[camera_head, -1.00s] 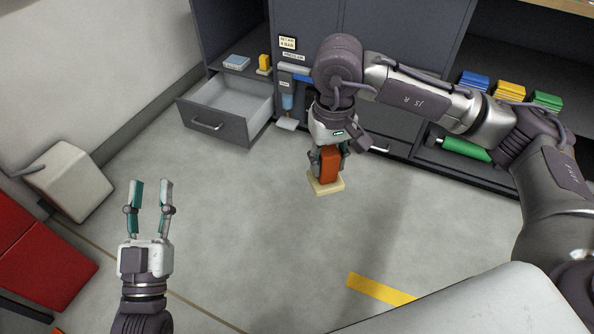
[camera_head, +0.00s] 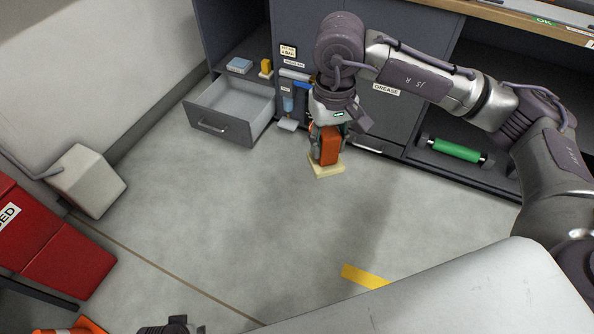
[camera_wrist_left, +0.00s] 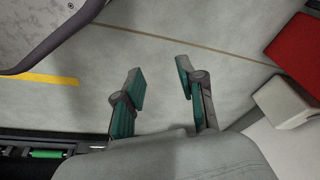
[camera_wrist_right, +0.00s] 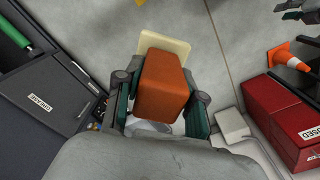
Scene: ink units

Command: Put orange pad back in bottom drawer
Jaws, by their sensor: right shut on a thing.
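The orange pad (camera_head: 328,146) is an orange block with a cream slab under it. My right gripper (camera_head: 327,150) is shut on the orange block and holds it out in front of the cabinet, cream slab downward. The right wrist view shows the orange block (camera_wrist_right: 163,85) between the fingers, with the cream slab (camera_wrist_right: 165,43) at its far end. The bottom drawer (camera_head: 222,125) is pulled out at the left of the cabinet, and its light interior looks empty. The pad is right of the drawer. My left gripper (camera_wrist_left: 160,88) is open and empty in the left wrist view.
A shelf above the drawer holds a blue item (camera_head: 239,65) and a yellow item (camera_head: 266,67). A green roller (camera_head: 455,149) lies in the right bay. A white box (camera_head: 85,180) and a red box (camera_head: 55,245) stand at left. The middle floor is clear.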

